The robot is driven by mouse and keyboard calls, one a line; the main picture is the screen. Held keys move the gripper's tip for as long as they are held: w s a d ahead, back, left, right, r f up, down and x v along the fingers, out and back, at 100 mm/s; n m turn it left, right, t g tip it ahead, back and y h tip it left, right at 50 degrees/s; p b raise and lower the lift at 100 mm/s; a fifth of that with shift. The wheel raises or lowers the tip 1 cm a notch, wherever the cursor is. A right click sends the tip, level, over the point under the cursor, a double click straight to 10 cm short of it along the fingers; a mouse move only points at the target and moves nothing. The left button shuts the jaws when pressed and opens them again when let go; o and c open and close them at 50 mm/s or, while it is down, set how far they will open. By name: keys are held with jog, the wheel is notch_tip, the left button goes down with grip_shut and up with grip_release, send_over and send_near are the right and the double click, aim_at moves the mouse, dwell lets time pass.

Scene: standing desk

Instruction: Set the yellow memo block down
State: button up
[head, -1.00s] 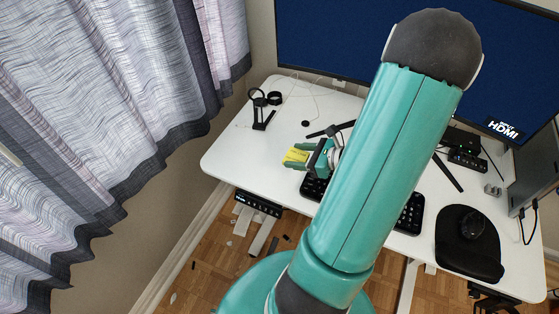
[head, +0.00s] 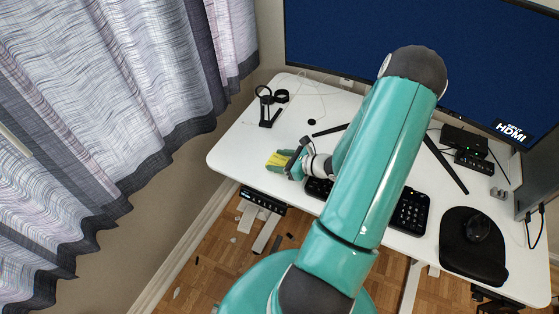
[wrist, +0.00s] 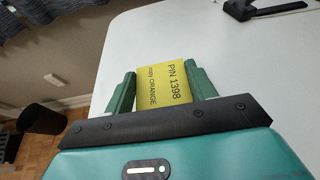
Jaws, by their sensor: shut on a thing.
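The yellow memo block (head: 276,159) is between the fingers of my gripper (head: 282,161) over the left part of the white desk (head: 232,151). In the wrist view the memo block (wrist: 163,86) shows printed text reading "PIN 1398" and "copy ORANGE". My gripper's two green fingers (wrist: 162,91) are shut on its sides. The block's underside is hidden, so I cannot tell whether it touches the desk top.
A black stand (head: 267,113) and a black ring (head: 281,96) are at the desk's back left. A black keyboard (head: 409,212) lies right of my gripper, partly behind my arm. A mouse (head: 478,229) rests on a black pad (head: 458,254). The desk's left part is mostly clear.

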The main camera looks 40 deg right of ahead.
jog(key=o, duration=1)
jog(key=shift+s, duration=0.1)
jog(key=v, duration=1.2)
jog(key=w+a+r+n+g+y, duration=0.1)
jog(key=w+a+r+n+g, duration=0.25)
jog(key=a+r+n, duration=0.45)
jog(key=w+a+r+n+g+y, duration=0.1)
jog(key=w+a+r+n+g, duration=0.1)
jog(key=a+r+n+g, duration=0.55)
jog(key=s+a+r+n+t+h, duration=0.2)
jog(key=a+r+n+h, duration=0.1)
jog(key=a+r+n, duration=0.4)
jog(key=s+a+r+n+t+h, duration=0.1)
jog(key=s+a+r+n+h, duration=0.2)
jog(key=a+r+n, duration=0.3)
jog(key=a+n, duration=0.2)
jog(key=n, duration=0.1)
jog(key=shift+s+a+r+t, duration=0.25)
jog(key=shift+r+t, duration=0.1)
jog(key=shift+t, duration=0.05)
jog(key=shift+n, duration=0.25)
